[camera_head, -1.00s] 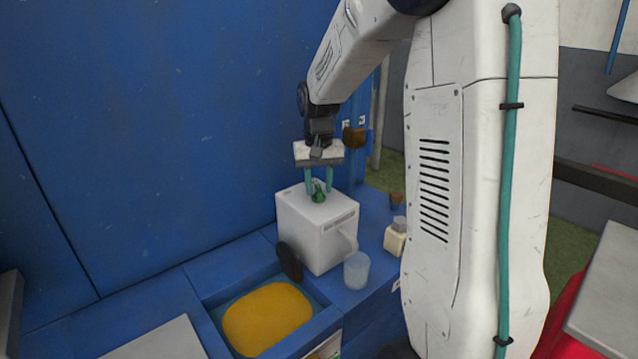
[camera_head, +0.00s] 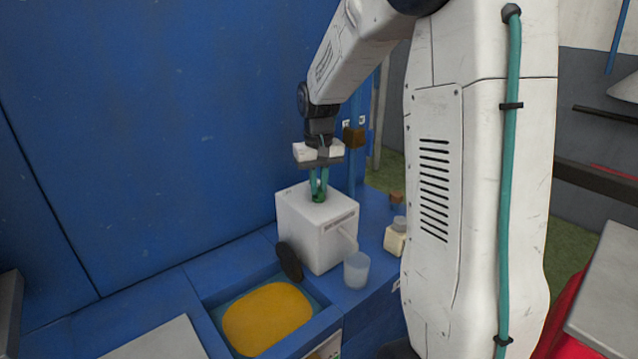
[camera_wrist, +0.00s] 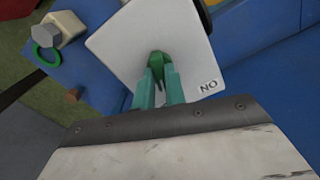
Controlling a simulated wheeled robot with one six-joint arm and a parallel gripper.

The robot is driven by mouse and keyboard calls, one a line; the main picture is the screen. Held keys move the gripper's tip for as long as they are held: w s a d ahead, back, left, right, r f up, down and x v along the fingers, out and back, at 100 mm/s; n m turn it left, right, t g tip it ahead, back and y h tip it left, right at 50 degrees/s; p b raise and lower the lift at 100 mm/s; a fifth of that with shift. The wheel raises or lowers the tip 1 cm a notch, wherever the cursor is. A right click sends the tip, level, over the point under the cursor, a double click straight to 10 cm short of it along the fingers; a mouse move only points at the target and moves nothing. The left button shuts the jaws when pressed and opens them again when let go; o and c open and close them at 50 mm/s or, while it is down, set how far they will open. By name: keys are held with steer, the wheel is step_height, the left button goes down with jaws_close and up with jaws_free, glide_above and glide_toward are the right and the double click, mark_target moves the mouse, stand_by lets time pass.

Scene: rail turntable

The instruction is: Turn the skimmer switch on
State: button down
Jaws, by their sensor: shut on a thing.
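The skimmer is a white box (camera_head: 310,235) on the blue counter, with a disc on its left side. A green switch knob (camera_head: 319,196) stands on its top face; in the wrist view the knob (camera_wrist: 159,60) shows between the teal fingertips. My gripper (camera_head: 319,190) points down over the box and is shut on the knob. In the wrist view my gripper (camera_wrist: 160,75) partly hides the knob. A label reading "ON" (camera_wrist: 208,86) shows upside down near the corner of the box top, apart from the knob.
A blue-rimmed basin with yellow contents (camera_head: 266,318) lies in front of the box. A clear cup (camera_head: 356,270) stands beside the box's spout. A small cream jar (camera_head: 396,238) and a brown cork-like piece (camera_head: 396,197) are to the right. A blue wall rises behind.

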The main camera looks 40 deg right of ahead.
mark_target(319, 188)
steer(key=n, duration=0.5)
steer(key=shift+n, duration=2.4)
steer(key=c, duration=1.5)
jaws_free()
steer(key=shift+o, duration=0.2)
step_height(319, 188, up, 8)
steer(key=shift+f, duration=0.1)
